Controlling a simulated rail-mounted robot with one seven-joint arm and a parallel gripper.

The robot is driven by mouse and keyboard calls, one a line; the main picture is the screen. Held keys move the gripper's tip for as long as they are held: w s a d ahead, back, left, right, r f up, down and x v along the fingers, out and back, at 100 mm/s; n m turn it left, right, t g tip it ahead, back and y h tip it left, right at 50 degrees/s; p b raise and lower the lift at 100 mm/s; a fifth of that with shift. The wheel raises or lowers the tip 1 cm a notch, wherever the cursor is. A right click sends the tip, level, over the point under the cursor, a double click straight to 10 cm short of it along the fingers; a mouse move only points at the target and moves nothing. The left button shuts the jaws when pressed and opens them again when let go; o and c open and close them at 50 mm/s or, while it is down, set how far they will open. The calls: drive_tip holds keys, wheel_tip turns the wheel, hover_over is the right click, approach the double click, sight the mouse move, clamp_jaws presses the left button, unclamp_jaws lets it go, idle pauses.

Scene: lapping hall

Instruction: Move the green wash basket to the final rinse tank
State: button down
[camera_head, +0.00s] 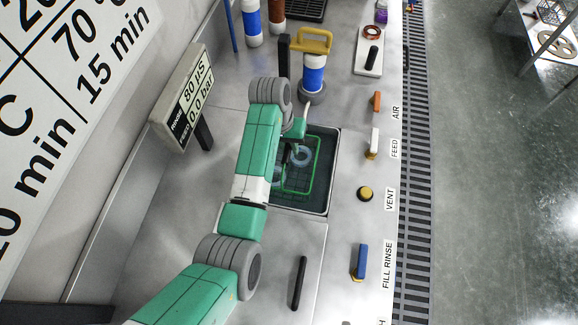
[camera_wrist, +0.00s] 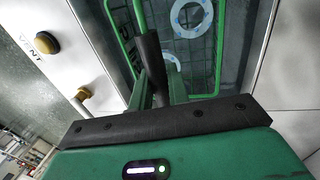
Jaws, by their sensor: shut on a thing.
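The green wash basket (camera_head: 311,181) is a wire basket at an open, dark tank (camera_head: 328,145) in the steel bench. Pale rings (camera_head: 302,156) lie in it. The wrist view shows the basket's green rim (camera_wrist: 220,50), its mesh and the rings (camera_wrist: 192,17). My gripper (camera_head: 295,143) is above the basket. In the wrist view my gripper (camera_wrist: 156,80) is shut on the basket's dark handle grip (camera_wrist: 150,54). I cannot tell how deep the basket sits. No label in view names the final rinse tank.
A closed lid with a black handle (camera_head: 299,283) lies nearer me. A blue-and-white cylinder with a yellow handle (camera_head: 314,72) stands beyond the tank. Valves, including a blue lever (camera_head: 361,262), line the right edge. A display (camera_head: 185,101) stands at left.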

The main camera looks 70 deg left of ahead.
drive_tip(key=b, duration=0.3)
hover_over(292, 171)
drive_tip(key=f, duration=0.6)
drive_tip(key=s+f, duration=0.1)
drive_tip(key=f, duration=0.2)
drive_tip(key=shift+a+f, duration=0.15)
drive_tip(key=shift+a, duration=0.1)
drive_tip(key=shift+w, duration=0.1)
drive_tip(key=c, duration=1.8)
unclamp_jaws()
drive_tip(key=shift+f, duration=0.15)
drive_tip(key=o, duration=0.5)
drive_tip(key=shift+c, duration=0.2)
wheel_tip(292, 171, up, 12)
drive_tip(key=s+a+p, duration=0.1)
drive_tip(key=s+p, duration=0.1)
drive_tip(key=p, duration=0.2)
drive_tip(key=shift+a, duration=0.2)
